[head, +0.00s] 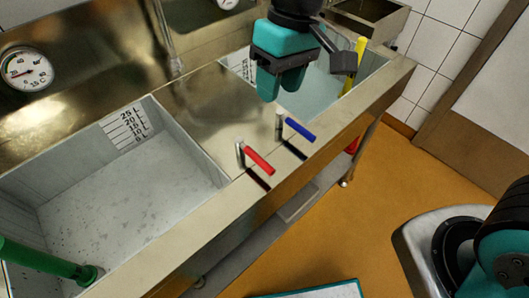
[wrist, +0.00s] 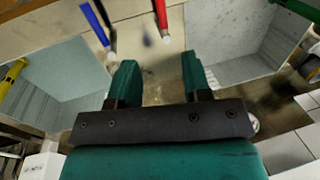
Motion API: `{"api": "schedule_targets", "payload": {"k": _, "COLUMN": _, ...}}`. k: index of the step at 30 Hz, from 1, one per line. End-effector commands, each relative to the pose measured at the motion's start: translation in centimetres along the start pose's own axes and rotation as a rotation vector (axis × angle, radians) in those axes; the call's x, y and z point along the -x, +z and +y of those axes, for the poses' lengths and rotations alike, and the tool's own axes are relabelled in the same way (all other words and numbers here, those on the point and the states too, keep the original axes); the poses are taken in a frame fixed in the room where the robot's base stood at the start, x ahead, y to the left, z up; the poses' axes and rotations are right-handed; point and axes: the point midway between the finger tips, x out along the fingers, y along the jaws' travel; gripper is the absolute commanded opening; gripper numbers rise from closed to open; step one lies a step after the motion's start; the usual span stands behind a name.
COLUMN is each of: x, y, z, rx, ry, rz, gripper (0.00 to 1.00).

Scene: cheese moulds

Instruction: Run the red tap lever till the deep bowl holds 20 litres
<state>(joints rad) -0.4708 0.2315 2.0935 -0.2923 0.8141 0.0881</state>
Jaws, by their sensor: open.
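The red tap lever (head: 257,161) stands on the steel deck between two bowls, angled toward the front edge; it also shows in the wrist view (wrist: 161,14). The blue lever (head: 300,129) is just right of it. The left bowl (head: 120,205) has a litre scale (head: 126,127) marked 5 to 25 L; its speckled grey floor shows and I see no clear water line. The right bowl (head: 325,85) looks bluish and is partly hidden by my gripper. My gripper (head: 281,88) is open and empty, above the deck behind the levers, touching neither.
A green pipe (head: 45,262) slants in the left bowl and a yellow one (head: 355,65) in the right bowl. A round dial (head: 27,70) is on the back panel. Orange floor (head: 340,220) lies in front of the sink.

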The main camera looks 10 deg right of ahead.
Motion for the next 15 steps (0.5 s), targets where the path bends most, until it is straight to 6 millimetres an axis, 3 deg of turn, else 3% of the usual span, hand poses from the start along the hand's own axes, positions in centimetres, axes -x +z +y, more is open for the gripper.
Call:
{"api": "schedule_targets", "payload": {"k": 5, "x": -1.9, "y": -0.4, "z": 0.0, "rx": -0.002, "ry": 0.004, "rz": -0.011, "gripper": 0.44}}
{"api": "schedule_targets", "payload": {"k": 15, "x": -9.3, "y": -0.1, "z": 0.1, "rx": -0.002, "ry": 0.004, "rz": -0.014, "gripper": 0.44}}
